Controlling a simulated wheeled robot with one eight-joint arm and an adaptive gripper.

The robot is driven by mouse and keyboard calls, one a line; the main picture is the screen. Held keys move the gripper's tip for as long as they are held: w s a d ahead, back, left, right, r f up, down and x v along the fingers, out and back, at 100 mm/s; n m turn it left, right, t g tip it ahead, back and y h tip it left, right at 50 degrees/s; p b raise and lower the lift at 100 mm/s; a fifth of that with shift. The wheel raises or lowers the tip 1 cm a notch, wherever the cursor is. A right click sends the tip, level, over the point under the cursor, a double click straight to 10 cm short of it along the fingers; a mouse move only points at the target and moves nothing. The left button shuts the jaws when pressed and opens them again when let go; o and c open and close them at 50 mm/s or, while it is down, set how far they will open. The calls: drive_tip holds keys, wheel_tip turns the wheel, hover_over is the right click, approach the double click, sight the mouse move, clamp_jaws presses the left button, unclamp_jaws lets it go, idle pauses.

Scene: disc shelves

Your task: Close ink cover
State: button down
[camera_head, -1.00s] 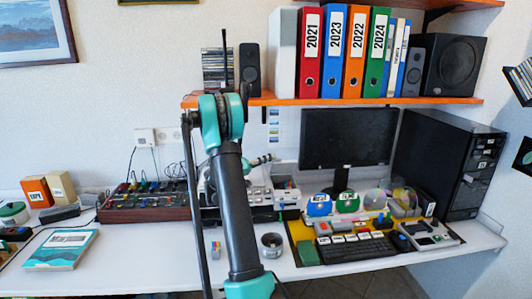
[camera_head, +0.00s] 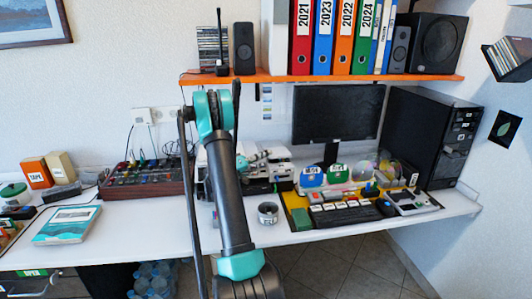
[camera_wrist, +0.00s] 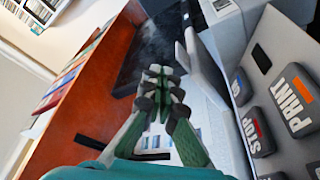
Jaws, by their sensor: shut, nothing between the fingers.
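The printer (camera_head: 277,166), pale grey and white, stands on the desk behind my arm and is partly hidden by it. In the wrist view its slanted panel (camera_wrist: 272,88) shows buttons marked PRINT (camera_wrist: 291,101) and STOP (camera_wrist: 254,133). A thin pale-grey flap (camera_wrist: 205,75) stands up beside the panel; it may be the ink cover, but I cannot tell for sure. My gripper (camera_wrist: 163,80) is shut and empty, its green fingers together to the left of the flap. I cannot tell whether they touch it.
An orange shelf (camera_head: 420,77) with binders and speakers hangs above. A monitor (camera_head: 338,112), keyboard (camera_head: 345,215) and black computer tower (camera_head: 430,135) stand to the right. A small dark cup (camera_head: 268,212) stands in front of the printer. A mixer (camera_head: 145,178) stands at left.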

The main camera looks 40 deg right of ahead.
idle(0.5)
drive_tip(key=w+a, duration=0.1)
drive_tip(key=a, duration=0.1)
drive_tip(key=w+a, duration=0.1)
drive_tip(key=a, duration=0.2)
drive_tip(key=w+a, duration=0.2)
drive_tip(key=a, duration=0.1)
drive_tip(key=shift+a+r, duration=0.25)
drive_tip(key=shift+r, duration=0.05)
